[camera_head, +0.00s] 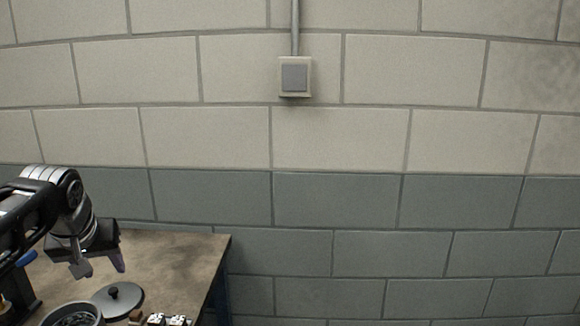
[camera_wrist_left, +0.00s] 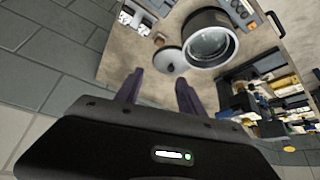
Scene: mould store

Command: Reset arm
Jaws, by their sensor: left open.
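My left gripper (camera_head: 101,269) comes in from the left of the head view, above the brown worktable (camera_head: 170,257). Its two fingers are apart with nothing between them. In the left wrist view the open left gripper (camera_wrist_left: 160,92) shows both dark fingers, with the table behind them. It is clear of the objects on the table. My right gripper is in neither view.
A round grey lid with a black knob (camera_head: 116,298) lies on the table next to an open pot (camera_head: 75,315). Small black-and-white items (camera_head: 168,320) sit at the lower edge. A block wall with a switch box (camera_head: 294,77) stands behind. Cluttered gear (camera_wrist_left: 262,95) shows at the wrist view's right.

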